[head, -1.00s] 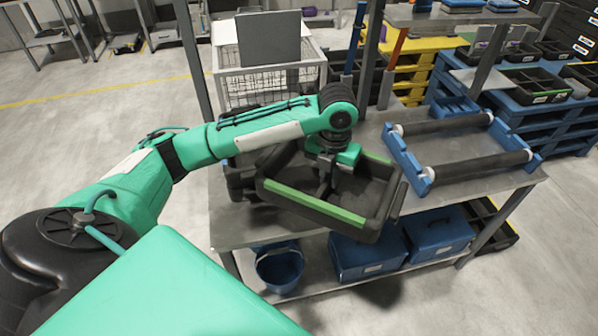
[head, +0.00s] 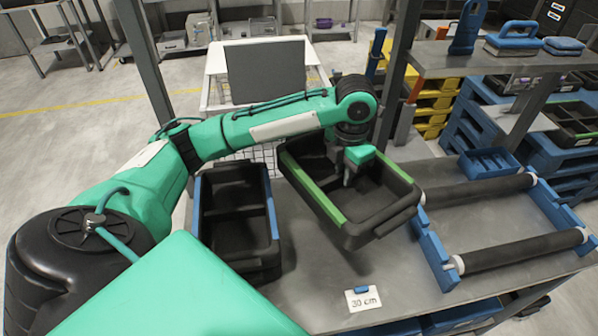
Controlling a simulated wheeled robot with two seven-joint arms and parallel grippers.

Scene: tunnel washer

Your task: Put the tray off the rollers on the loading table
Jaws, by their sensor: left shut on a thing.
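My left gripper (head: 349,176) is shut on the black tray with green edge strips (head: 350,232), apparently at its inner divider. The tray is tilted and appears held above the grey loading table (head: 308,290), just left of the rollers. The blue roller frame (head: 432,252) with two black rollers (head: 520,250) stands on the right of the table and is empty of trays. A black tray with blue edge strips (head: 273,205) sits on the left of the table. My right gripper is not in view.
A small blue bin (head: 489,162) is beside the far roller. A steel post (head: 396,70) and a shelf with blue tools (head: 515,38) rise behind.

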